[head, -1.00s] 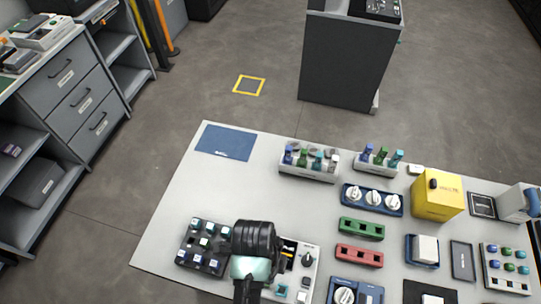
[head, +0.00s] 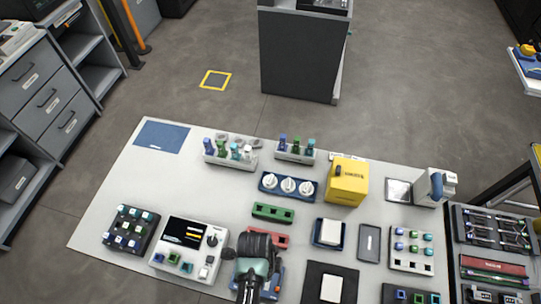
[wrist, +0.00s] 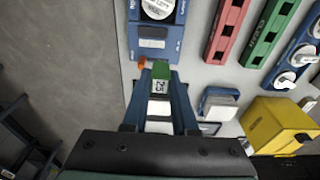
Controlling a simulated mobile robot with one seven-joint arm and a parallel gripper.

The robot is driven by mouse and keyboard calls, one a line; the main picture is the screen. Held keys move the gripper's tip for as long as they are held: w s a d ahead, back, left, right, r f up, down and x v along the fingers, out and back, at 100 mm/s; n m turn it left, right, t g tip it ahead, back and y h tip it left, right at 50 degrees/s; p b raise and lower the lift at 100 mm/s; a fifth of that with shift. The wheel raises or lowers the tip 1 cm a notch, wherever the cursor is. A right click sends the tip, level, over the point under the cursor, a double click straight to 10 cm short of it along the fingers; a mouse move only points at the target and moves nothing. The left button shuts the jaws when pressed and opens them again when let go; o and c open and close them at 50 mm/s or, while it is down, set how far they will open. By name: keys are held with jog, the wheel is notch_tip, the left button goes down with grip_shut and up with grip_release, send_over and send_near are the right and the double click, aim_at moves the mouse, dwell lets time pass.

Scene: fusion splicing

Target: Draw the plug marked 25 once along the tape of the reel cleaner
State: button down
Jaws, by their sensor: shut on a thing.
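A green plug marked 25 (wrist: 160,77) is held between the blue fingers of my gripper (wrist: 160,88), its number facing the wrist camera. In the wrist view, the blue reel cleaner (wrist: 134,32), with a round white label, lies just beyond the plug. Its pale tape strip (wrist: 152,44) shows between label and plug. I cannot tell whether the plug touches the cleaner. In the head view, my gripper (head: 256,248) hangs over the blue cleaner (head: 276,284) at the table's front edge and hides much of it; the fingertips are hidden there.
A white device with a screen (head: 209,236) stands left of my gripper, with a dark plug tray (head: 150,232) beyond it. A red rack (head: 282,241) and green rack (head: 272,212) lie behind. A white pad in a blue tray (head: 343,238) and a yellow box (head: 346,195) stand right.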

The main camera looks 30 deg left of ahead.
jog(key=shift+a+f+b, duration=0.1)
jog(key=shift+f+b, duration=2.55)
jog(key=shift+f, duration=0.1)
jog(key=shift+f, duration=0.1)
jog(key=shift+f+b, duration=0.35)
jog(key=shift+f, duration=0.35)
dwell(0.5)
jog(key=shift+s+d+p, duration=0.2)
jog(key=shift+s+p, duration=0.2)
jog(key=shift+s, duration=0.15)
jog(key=shift+s+d+p, duration=0.15)
jog(key=shift+s+p, duration=0.2)
jog(key=shift+s, duration=0.2)
jog(key=shift+s, duration=0.25)
jog(key=shift+s+d+p, duration=0.15)
jog(key=shift+s+p, duration=0.2)
dwell(0.4)
